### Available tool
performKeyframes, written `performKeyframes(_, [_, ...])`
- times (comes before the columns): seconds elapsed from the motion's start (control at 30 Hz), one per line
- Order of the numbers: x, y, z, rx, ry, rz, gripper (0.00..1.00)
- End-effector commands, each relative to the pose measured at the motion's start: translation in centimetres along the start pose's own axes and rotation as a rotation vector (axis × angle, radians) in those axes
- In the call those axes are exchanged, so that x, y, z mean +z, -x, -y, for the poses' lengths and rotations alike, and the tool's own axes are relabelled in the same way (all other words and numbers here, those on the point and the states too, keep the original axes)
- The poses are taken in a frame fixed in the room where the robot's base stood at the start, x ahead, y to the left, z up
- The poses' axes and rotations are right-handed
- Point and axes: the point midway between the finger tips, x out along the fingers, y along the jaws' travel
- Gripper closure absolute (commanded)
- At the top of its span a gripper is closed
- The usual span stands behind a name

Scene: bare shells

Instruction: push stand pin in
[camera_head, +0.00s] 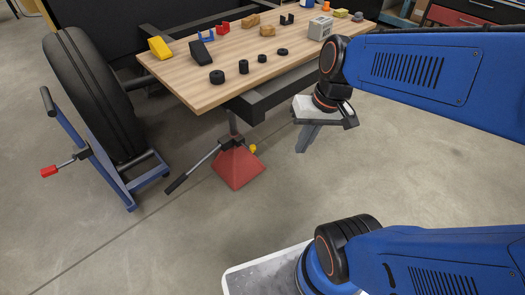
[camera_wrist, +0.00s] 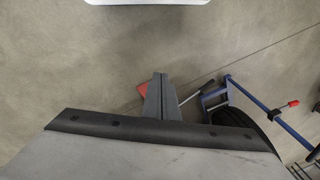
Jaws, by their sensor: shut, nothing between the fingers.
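A red stand (camera_head: 239,166) with a sloping foot stands on the floor under the near edge of the workbench. A small yellow knob (camera_head: 253,148) sticks out at its upper right side and looks like the stand pin; how deep it sits I cannot tell. A dark lever (camera_head: 191,170) reaches down left from the stand. My gripper (camera_head: 302,149) is shut and empty, pointing down, right of the yellow knob and apart from it. In the wrist view my closed fingers (camera_wrist: 159,76) partly cover the red stand (camera_wrist: 142,89); the yellow knob is not visible there.
The wooden workbench (camera_head: 220,85) overhangs the stand and holds several small parts. A large black tyre (camera_head: 92,95) stands in a blue frame (camera_head: 118,187) with a red-tipped handle (camera_head: 47,171) at left. The floor between my gripper and the stand is clear.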

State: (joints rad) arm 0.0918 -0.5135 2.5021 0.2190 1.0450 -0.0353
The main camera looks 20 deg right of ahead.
Motion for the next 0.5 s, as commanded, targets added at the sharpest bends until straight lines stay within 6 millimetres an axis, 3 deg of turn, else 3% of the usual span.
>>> performKeyframes(0.5, [-3.1,-4.7,1.5,-0.174,-0.220,0.253,1.00])
